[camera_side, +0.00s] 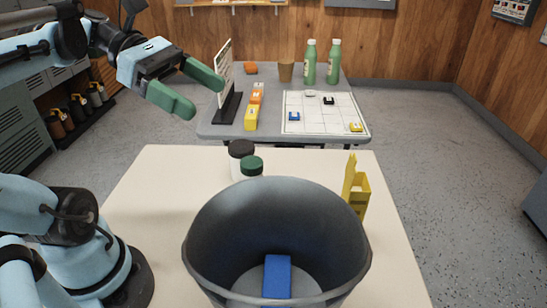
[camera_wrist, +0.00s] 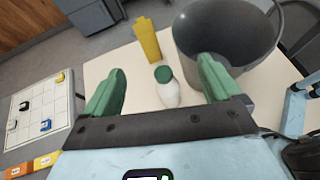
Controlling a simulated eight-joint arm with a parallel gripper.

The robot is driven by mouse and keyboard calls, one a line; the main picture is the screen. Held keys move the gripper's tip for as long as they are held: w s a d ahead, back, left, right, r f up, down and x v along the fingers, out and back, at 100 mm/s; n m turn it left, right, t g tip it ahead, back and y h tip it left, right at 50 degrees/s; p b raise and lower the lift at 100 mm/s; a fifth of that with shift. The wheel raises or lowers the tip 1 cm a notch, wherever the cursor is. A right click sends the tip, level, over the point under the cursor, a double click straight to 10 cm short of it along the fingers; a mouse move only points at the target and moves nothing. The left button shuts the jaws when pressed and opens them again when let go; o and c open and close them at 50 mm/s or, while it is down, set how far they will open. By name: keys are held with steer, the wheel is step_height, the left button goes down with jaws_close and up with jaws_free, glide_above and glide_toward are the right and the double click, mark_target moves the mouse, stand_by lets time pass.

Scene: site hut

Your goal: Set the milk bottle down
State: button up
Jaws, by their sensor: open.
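The milk bottle is white with a green cap and appears to stand upright on the cream table. In the wrist view the bottle (camera_wrist: 168,92) shows between the fingers in the picture, with a gap on each side. My gripper (camera_side: 206,95) has green fingers spread wide with nothing between them. It is up and to the left of the bottle in the side view, apart from it. Its fingers also show in the wrist view (camera_wrist: 160,75).
A large grey bin (camera_side: 205,245) holding a blue block (camera_side: 277,275) stands in front of the bottle. A yellow holder (camera_side: 356,188) stands right. The far table (camera_side: 215,129) carries blocks, a grid board and green bottles (camera_side: 309,65).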

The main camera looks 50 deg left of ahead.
steer(key=d+f+m+g+y, duration=0.1)
steer(key=d+m+g, duration=0.1)
steer(key=m+g, duration=0.1)
steer(key=m+g+y, duration=0.4)
steer(key=m+y, duration=0.6)
steer(key=m, duration=0.2)
glide_above(250, 163)
step_height(250, 163, down, 3)
steer(key=shift+r, duration=0.2)
step_height(250, 163, down, 8)
steer(key=shift+r, duration=0.15)
steer(key=f, duration=0.5)
steer(key=shift+w+f, duration=0.2)
steer(key=shift+w, duration=0.05)
jaws_close()
